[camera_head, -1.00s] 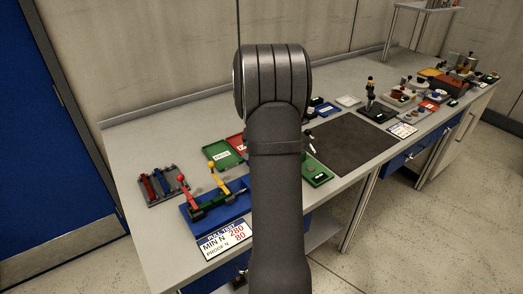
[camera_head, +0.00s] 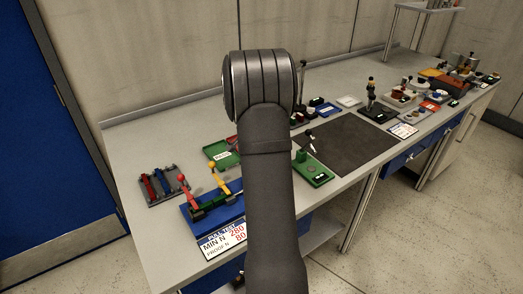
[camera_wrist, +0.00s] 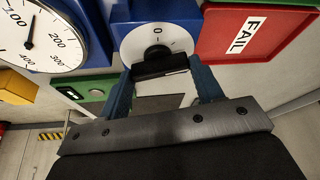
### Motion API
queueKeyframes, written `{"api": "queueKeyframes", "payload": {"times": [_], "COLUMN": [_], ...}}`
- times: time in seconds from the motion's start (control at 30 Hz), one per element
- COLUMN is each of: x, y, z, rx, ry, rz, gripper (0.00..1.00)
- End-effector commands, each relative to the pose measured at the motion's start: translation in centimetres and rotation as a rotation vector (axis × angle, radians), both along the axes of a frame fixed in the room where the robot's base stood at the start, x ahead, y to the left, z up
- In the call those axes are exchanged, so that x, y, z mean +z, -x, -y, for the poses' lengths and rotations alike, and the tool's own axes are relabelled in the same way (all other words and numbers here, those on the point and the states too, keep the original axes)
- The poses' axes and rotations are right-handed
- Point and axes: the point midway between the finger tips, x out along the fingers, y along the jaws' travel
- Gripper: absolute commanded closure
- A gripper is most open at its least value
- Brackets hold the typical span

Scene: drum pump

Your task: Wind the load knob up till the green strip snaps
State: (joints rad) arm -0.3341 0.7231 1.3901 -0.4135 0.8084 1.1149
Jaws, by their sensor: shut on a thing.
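A black bar-shaped knob (camera_wrist: 160,64) sits on a white round dial marked 0, on a blue housing (camera_wrist: 165,10) in the wrist view. My gripper (camera_wrist: 160,70) has its two blue fingers on either end of this knob, shut on it. In the head view my own arm hides my gripper and the knob. I cannot make out the green strip for certain.
A red FAIL tray (camera_wrist: 245,35) lies close on the right in the wrist view. A green box (camera_wrist: 90,92) is at left. In the head view, a blue fixture (camera_head: 215,210) with red and yellow handles stands near the front edge, and a dark mat (camera_head: 350,145) is clear.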

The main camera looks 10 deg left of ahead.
Motion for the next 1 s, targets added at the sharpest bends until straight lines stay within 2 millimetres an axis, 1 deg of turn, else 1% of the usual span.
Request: {"api": "queueKeyframes", "payload": {"times": [0.3,0.7,0.73,0.77,0.8,0.83,1.0], "x": [0.02,0.02,0.02,0.02,0.02,0.02,0.01], "y": [-0.03,-0.02,-0.02,-0.02,-0.02,-0.02,-0.02], "z": [-0.05,-0.05,-0.06,-0.06,-0.06,-0.05,-0.05], "rx": [-0.081,-0.086,-0.086,-0.085,-0.085,-0.085,-0.085], "ry": [-0.001,-0.001,-0.001,-0.001,-0.001,-0.001,-0.001], "rz": [0.001,0.0,0.0,0.0,0.0,0.0,0.0], "gripper": [0.63,0.63,0.34,0.28,0.2,0.18,0.18]}}
